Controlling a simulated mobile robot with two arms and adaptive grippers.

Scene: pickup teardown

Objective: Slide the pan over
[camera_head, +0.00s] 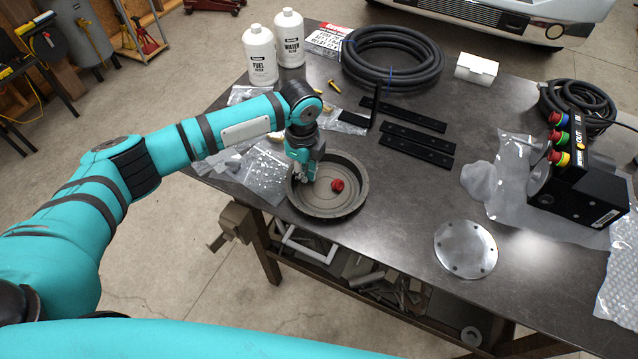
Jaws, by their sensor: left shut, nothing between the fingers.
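The pan (350,203) is a round, shallow, dark grey dish near the front left edge of the dark workbench. A small red object (337,185) lies inside it. My left gripper (308,181) points down at the pan's left rear part, with its fingertips at or just inside the rim. It is shut with nothing between the fingers. I cannot tell whether the fingers touch the pan wall. My right gripper is not in view.
A round metal plate (466,249) lies right of the pan, with bare bench between. Black bars (412,138) lie behind. Plastic bags (262,178) lie left. White bottles (260,55) and a coiled hose (393,58) stand farther back. A black button box (580,180) is at right.

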